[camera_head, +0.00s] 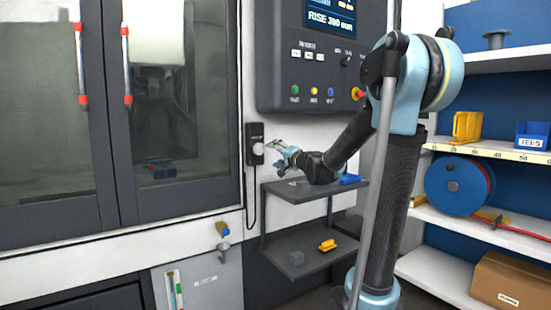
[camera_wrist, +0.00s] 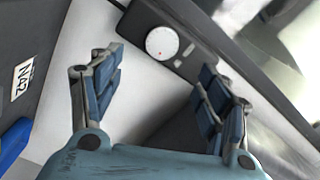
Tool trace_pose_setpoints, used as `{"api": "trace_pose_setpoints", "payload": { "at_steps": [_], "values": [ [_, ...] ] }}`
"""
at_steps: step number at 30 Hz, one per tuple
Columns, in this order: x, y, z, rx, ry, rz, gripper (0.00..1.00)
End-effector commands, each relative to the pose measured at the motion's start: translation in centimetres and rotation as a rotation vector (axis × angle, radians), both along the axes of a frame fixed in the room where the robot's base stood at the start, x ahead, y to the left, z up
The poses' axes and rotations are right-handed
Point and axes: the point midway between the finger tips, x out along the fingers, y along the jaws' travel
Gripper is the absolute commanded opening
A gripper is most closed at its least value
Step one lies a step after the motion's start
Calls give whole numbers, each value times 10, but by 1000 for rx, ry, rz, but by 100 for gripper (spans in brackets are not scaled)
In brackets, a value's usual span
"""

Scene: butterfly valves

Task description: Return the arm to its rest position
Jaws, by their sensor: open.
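My arm reaches from the right of the head view toward the machine front, bent at a raised joint. My gripper (camera_head: 276,149) is just above the upper grey shelf, close to a small black box (camera_head: 255,143) on the white panel. In the wrist view my gripper (camera_wrist: 160,75) has its two blue-padded fingers wide apart with nothing between them. The box's round white dial (camera_wrist: 162,43) is in front of the gap between the fingers, toward its top. Whether a finger touches the box cannot be told.
The upper grey shelf (camera_head: 285,199) holds a blue item (camera_head: 350,179); the lower shelf (camera_head: 310,259) holds a yellow item (camera_head: 327,245) and a grey block (camera_head: 296,258). A control panel (camera_head: 310,88) hangs above. At right, white shelves hold a blue reel (camera_head: 452,188) and a cardboard box (camera_head: 510,284).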

Motion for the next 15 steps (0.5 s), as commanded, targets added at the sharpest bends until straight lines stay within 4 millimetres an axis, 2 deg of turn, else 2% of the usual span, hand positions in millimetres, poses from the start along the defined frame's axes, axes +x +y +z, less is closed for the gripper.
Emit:
{"api": "trace_pose_setpoints", "payload": {
  "at_steps": [4,7,11,15],
  "values": [
    [-8,0,-2,-23,0,13,70],
    [-27,1,-8,-78,1,48,70],
    [-68,2,-28,-200,18,119,70],
    [-117,-3,-59,-349,64,197,70]
  ]
}}
